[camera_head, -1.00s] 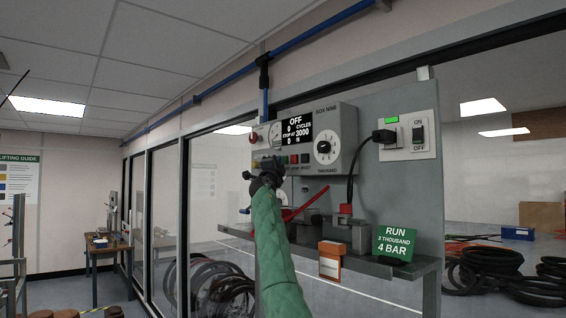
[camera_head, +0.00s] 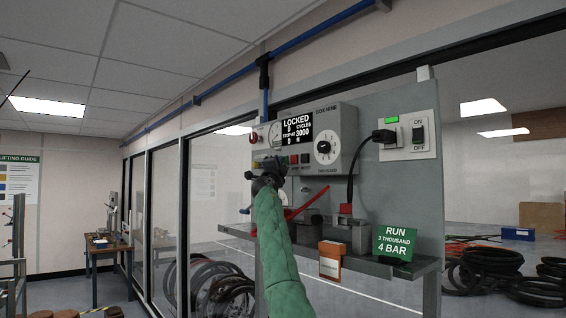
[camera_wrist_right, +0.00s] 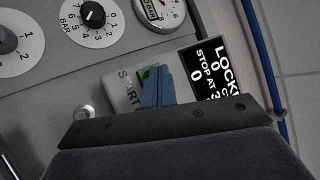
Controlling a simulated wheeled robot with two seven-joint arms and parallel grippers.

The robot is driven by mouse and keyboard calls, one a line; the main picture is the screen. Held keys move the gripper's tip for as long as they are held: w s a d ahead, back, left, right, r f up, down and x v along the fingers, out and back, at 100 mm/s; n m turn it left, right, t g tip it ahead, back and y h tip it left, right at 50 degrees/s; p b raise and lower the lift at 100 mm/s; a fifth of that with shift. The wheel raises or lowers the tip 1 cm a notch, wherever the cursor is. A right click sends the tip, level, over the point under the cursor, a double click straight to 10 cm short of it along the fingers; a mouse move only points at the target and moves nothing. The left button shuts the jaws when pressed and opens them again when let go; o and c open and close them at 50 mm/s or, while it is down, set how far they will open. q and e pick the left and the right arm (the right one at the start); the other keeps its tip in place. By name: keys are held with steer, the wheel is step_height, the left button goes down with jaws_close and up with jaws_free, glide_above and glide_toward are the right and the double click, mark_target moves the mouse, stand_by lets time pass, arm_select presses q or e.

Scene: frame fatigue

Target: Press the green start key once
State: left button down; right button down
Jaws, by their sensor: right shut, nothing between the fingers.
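The green start key (camera_wrist_right: 147,74) shows in the right wrist view beside the word START on the grey control box. My right gripper (camera_wrist_right: 158,82) has its blue fingers shut and empty. The fingertips lie over the key and hide part of it; I cannot tell whether they touch it. In the head view my right gripper (camera_head: 270,168) is at the lower left of the control box (camera_head: 346,122), at the end of my green-sleeved arm. The box's display (camera_head: 297,130) reads LOCKED, 0 cycles, stop at 3000. My left gripper is not in view.
A red key (camera_head: 294,160) sits right of my gripper, and a dial (camera_head: 323,147) is farther right. A wall switch (camera_head: 419,134) with a black plug is beside the box.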

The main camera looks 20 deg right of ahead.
steer(key=shift+a, duration=0.1)
steer(key=shift+s+a+b, duration=0.3)
steer(key=shift+a+b, duration=0.2)
steer(key=shift+a, duration=0.15)
steer(key=a, duration=0.1)
steer(key=s+a+b, duration=0.1)
steer(key=a, duration=0.1)
steer(key=a+b, duration=0.1)
steer(key=shift+s+a, duration=0.35)
stand_by(0.3)
stand_by(0.7)
